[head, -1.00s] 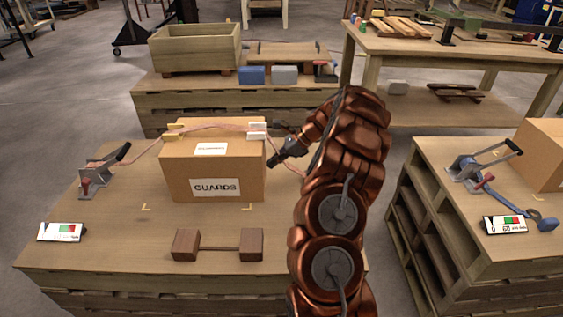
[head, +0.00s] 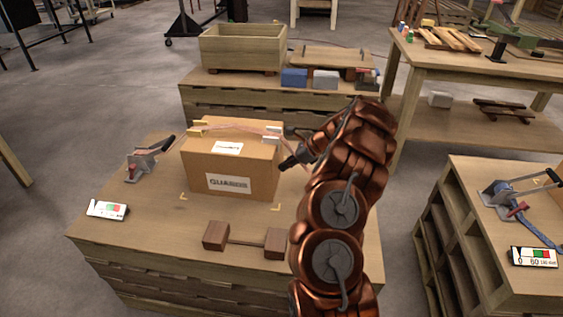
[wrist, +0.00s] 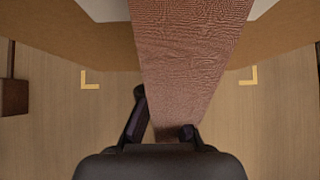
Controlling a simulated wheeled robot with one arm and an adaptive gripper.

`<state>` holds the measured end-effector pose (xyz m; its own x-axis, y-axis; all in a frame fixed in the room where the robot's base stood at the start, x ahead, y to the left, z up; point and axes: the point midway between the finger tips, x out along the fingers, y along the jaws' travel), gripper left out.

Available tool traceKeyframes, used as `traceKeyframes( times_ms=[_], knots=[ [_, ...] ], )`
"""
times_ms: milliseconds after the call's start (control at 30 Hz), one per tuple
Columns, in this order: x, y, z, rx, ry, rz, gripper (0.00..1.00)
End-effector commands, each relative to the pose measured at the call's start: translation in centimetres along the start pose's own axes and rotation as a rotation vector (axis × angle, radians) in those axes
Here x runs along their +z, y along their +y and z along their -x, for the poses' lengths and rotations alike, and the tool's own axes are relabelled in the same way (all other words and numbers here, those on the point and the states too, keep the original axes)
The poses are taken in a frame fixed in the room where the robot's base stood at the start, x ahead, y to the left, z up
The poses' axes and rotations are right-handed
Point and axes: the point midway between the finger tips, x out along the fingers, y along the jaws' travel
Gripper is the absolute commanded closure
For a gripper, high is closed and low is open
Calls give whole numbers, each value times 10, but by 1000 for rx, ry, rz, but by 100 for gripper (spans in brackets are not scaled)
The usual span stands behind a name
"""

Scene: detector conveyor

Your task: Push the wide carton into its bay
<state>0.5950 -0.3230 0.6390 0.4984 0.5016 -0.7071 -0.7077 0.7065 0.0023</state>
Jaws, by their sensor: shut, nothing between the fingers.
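The wide carton (head: 231,170), labelled GUARDS, stands upright on a wooden pallet-top table (head: 150,220). Yellow corner marks of the bay (head: 275,208) show just in front of its front face, a little ahead of its lower corners. White and yellow corner pieces lie on its top edges. My gripper (head: 288,163) is shut and empty at the carton's right side, its tip at or very near that side. In the wrist view, the carton (wrist: 60,35) fills the top, and a brown textured strap (wrist: 190,55) crosses in front of my gripper (wrist: 163,130), partly hiding the carton.
A pinkish strap runs over the carton from a ratchet (head: 145,160) at the left. Two brown blocks joined by a bar (head: 245,240) lie at the front. A gauge card (head: 107,209) lies front left. Another pallet table (head: 465,215) stands right, across a floor gap.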

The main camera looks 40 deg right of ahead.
Motion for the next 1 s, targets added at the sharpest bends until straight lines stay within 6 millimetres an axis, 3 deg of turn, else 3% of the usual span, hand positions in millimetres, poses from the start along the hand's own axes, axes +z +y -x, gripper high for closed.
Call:
traceKeyframes(
  times_ms=[667, 867, 1000],
  knots=[
    [-7, -6, 10, -17, 0, -13, 100],
    [-20, -9, 24, -15, 0, -15, 100],
    [-24, -10, 46, -17, -1, -10, 100]
  ],
)
